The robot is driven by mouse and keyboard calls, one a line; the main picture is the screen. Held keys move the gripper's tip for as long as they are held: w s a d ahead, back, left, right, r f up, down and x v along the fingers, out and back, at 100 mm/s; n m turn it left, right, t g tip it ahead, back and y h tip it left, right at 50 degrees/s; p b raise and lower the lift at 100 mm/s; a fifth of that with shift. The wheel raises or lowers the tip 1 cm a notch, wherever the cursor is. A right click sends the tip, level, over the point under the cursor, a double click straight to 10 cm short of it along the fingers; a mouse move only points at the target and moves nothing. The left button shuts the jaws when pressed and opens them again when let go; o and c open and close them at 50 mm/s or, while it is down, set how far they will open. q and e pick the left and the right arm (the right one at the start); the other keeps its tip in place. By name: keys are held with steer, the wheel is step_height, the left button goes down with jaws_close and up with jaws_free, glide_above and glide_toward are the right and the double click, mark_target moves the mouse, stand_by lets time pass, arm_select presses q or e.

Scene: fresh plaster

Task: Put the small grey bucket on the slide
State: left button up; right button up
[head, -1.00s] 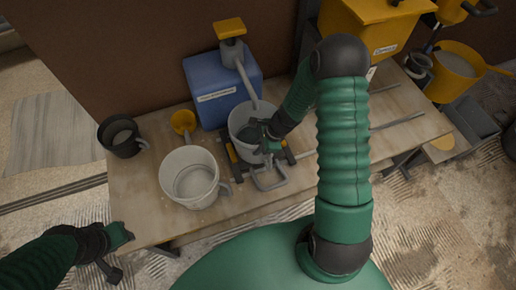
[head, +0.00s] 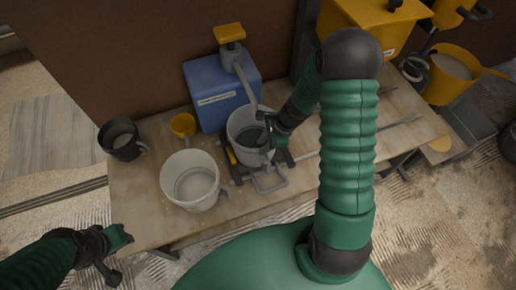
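A light grey bucket (head: 240,120) stands upright at the slide (head: 232,168), a dark frame with yellow parts and a grey bar handle in front. The bucket is below the spout of the blue box. My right gripper (head: 270,129) is at the bucket's right rim, with its dark fingers over the opening. The fingers overlap the rim, so I cannot tell whether they grip it. My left gripper (head: 119,256) is empty, its fingers apart, off the table's front left corner.
A larger pale bucket (head: 190,181) stands left of the slide. A black bucket (head: 121,139) and a yellow scoop (head: 183,125) are behind it. The blue box (head: 222,92) stands at the back. Metal rods lie on the table's right. Yellow containers (head: 452,72) are farther right.

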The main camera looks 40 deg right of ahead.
steer(key=v, duration=0.6)
steer(key=s+a+r+n+h, duration=0.1)
steer(key=s+a+r+n, duration=0.2)
steer(key=a+n, duration=0.3)
steer(key=s+a+r+n+h, duration=0.2)
steer(key=s+a+r+n, duration=0.2)
steer(key=n, duration=1.3)
steer(key=a, duration=0.2)
steer(key=shift+a+r+p, duration=0.25)
steer(key=shift+r+p, duration=0.05)
steer(key=shift+p, duration=0.1)
